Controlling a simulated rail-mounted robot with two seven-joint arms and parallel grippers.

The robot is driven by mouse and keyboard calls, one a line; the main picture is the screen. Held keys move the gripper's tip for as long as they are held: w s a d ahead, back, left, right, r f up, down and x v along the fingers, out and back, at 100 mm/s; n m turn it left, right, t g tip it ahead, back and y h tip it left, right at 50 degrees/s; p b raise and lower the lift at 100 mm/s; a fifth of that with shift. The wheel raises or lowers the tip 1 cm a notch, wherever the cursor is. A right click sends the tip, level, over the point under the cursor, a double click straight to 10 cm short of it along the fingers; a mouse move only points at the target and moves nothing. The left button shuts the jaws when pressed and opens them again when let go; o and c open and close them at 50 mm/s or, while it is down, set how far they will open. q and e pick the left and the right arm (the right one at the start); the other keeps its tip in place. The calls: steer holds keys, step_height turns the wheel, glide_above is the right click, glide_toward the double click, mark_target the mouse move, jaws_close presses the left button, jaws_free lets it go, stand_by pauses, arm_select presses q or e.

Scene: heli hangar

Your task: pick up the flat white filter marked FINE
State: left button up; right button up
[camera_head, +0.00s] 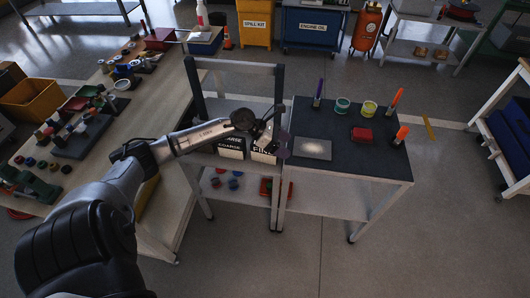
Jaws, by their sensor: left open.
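A white item with a black label reading FINE, partly covered (264,156), stands at the shelf stand's front edge, beside a similar one labelled COARSE (230,148). Whether these are filters or holders is not clear. My left gripper (268,131) is open, just above and in front of the FINE item, and hides part of it. I cannot tell whether they touch. My right gripper is not in view.
Uprights of the stand (194,88) rise behind my arm. A cluttered workbench (130,125) is left.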

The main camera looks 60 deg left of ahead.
arm_select(q)
steer(key=s+a+r+m+g+y, duration=0.1)
steer(key=s+a+m+g+y, duration=0.15)
steer(key=a, duration=0.45)
steer(key=s+a+r+m+g+y, duration=0.1)
steer(key=s+a+g+y, duration=0.15)
steer(key=a, duration=0.45)
steer(key=shift+h, duration=0.3)
steer(key=b+x, duration=0.1)
steer(key=x, duration=0.6)
steer(key=shift+w+f+b, duration=0.1)
steer(key=shift+f+b, duration=0.1)
steer(key=shift+b, duration=0.15)
steer(key=shift+g, duration=0.3)
steer(key=shift+b+x, duration=0.75)
steer(key=shift+x, duration=2.45)
steer(key=shift+a+f, duration=0.1)
steer(key=shift+f+b, duration=0.15)
steer(key=shift+b, duration=0.15)
steer(key=shift+c, duration=0.4)
steer(key=c, duration=1)
